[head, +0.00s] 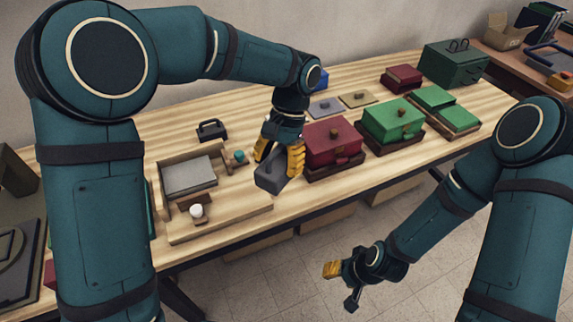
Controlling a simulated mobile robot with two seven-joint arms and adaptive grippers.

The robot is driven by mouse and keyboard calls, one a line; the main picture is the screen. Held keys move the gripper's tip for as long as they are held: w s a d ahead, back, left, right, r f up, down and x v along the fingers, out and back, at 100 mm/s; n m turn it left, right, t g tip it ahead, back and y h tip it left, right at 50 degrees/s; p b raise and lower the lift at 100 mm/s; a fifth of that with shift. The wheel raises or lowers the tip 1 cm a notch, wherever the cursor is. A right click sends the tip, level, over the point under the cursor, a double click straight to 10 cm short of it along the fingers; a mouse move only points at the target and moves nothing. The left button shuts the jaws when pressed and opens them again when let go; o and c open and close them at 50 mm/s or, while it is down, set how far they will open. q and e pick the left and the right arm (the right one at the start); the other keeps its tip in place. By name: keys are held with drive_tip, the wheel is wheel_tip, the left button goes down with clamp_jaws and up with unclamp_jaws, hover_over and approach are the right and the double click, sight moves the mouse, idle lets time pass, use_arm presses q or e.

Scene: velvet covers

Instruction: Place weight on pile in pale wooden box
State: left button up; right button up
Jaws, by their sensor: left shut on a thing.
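My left gripper (279,166) has yellow fingers shut on a dark grey block-like weight (270,181). It holds the weight above the table's front part, right of the pale wooden box (232,217). The box stands on the table at left, partly behind my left arm. A grey flat pile (189,176) lies in its back compartment. The weight is apart from the pile. My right gripper (340,284) hangs low over the floor in front of the table, its fingers spread and nothing between them.
A black handled object (211,130) stands behind the box, and a teal knob (240,157) beside it. A white round item (196,211) sits at the box's front. Red (332,140) and green (393,121) covered boxes stand right of the held weight.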

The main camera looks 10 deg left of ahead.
use_arm(q)
drive_tip(key=shift+r+n, duration=0.3)
drive_tip(key=shift+r, duration=0.05)
drive_tip(key=shift+w+d, duration=0.2)
drive_tip(key=shift+w, duration=0.05)
drive_tip(key=w+d+n+h, duration=0.2)
drive_tip(key=w+d+n, duration=0.2)
drive_tip(key=w+d, duration=0.35)
drive_tip(key=s+a+f+m+t+y, duration=0.1)
drive_tip(key=a+f+m+t+y, duration=0.1)
drive_tip(key=f+m, duration=0.3)
drive_tip(key=s+a+f+m+t+y, duration=0.1)
drive_tip(key=a+f+m+y, duration=0.1)
drive_tip(key=f+m, duration=0.4)
drive_tip(key=m, duration=0.5)
drive_tip(key=shift+s+m+t+y, duration=0.3)
drive_tip(key=shift+s+m+t, duration=0.1)
drive_tip(key=shift+a, duration=0.1)
